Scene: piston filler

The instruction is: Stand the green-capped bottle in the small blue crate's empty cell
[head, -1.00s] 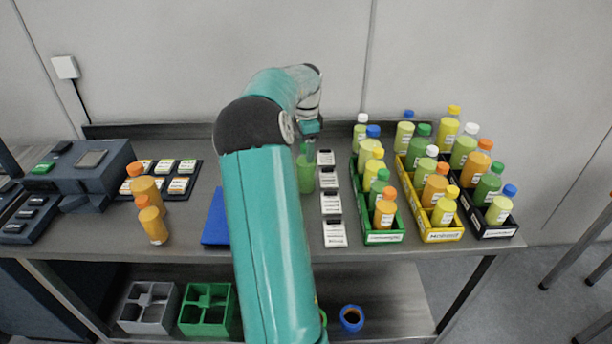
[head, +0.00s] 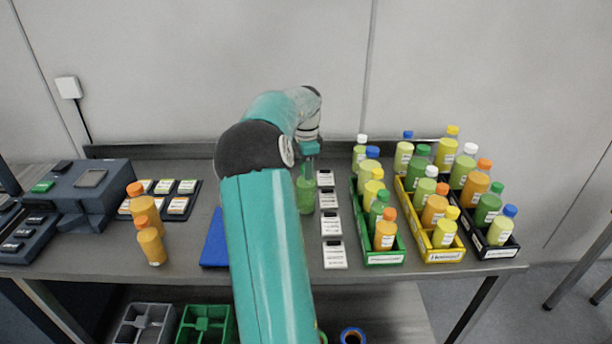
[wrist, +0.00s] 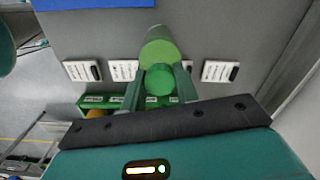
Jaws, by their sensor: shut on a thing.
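The green-capped bottle (head: 306,196), with a light green body, is upright just left of the column of white cards. My gripper (head: 308,163) is above it, shut on its cap end. In the wrist view the green cap (wrist: 159,80) sits between the fingers of my gripper (wrist: 158,92), with the body (wrist: 158,45) beyond. I cannot tell whether its base touches the table. A blue thing (head: 213,242) lies on the table left of my arm, mostly hidden by it; no cells show, so I cannot tell if it is the small blue crate.
Green (head: 384,259), yellow (head: 445,256) and black (head: 497,252) crates full of bottles stand right of the white cards (head: 333,254). Two orange bottles (head: 151,243) stand left. Grey (head: 140,327) and green (head: 205,325) celled crates are on the lower shelf.

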